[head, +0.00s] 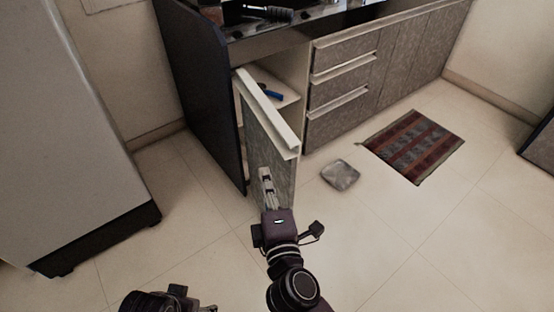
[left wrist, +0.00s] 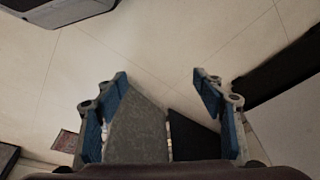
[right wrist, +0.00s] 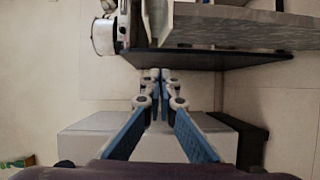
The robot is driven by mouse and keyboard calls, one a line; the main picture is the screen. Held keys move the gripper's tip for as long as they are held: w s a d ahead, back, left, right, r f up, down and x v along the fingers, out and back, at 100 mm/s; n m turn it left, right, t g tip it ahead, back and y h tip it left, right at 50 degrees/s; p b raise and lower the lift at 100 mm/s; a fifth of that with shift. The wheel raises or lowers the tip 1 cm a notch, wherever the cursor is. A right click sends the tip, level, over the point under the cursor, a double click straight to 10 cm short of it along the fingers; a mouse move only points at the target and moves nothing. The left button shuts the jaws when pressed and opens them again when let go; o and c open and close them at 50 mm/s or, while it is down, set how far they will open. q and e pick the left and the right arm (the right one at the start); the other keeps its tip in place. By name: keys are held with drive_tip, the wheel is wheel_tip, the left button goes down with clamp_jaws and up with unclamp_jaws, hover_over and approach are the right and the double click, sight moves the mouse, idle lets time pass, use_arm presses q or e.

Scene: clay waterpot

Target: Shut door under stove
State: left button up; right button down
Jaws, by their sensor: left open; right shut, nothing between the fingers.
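The door (head: 270,150) under the stove stands open in the head view, a grey panel with a pale top edge, swung out from the cabinet (head: 192,80). My right gripper (head: 266,174) is shut and empty. Its fingers overlap the door's lower outer part in the head view; I cannot tell if they touch it. In the right wrist view the fingertips (right wrist: 161,74) point toward the cabinet's dark side panel (right wrist: 200,60), with the grey door (right wrist: 240,28) above. My left gripper (left wrist: 162,82) is open and empty, and only partly shows at the head view's bottom edge.
A striped mat (head: 414,146) and a small grey object (head: 340,174) lie on the floor right of the door. A large pale appliance (head: 70,130) stands at left. Drawers (head: 340,85) adjoin the open compartment, which holds a blue item (head: 271,94). The floor at lower right is clear.

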drive_tip(key=r, duration=0.2)
approach(275, 139)
drive_tip(key=w+a+r, duration=0.3)
drive_tip(key=w+a, duration=0.2)
drive_tip(key=a, duration=0.1)
drive_tip(key=shift+t, duration=0.3)
drive_tip(key=d, duration=0.1)
drive_tip(key=w+d, duration=0.1)
drive_tip(key=d, duration=0.2)
drive_tip(key=shift+w+f, duration=0.2)
drive_tip(key=shift+w, duration=0.15)
use_arm(q)
drive_tip(key=shift+s+r, duration=0.1)
drive_tip(key=shift+r, duration=0.35)
drive_tip(key=shift+f, duration=0.1)
use_arm(e)
drive_tip(key=shift+d, duration=0.1)
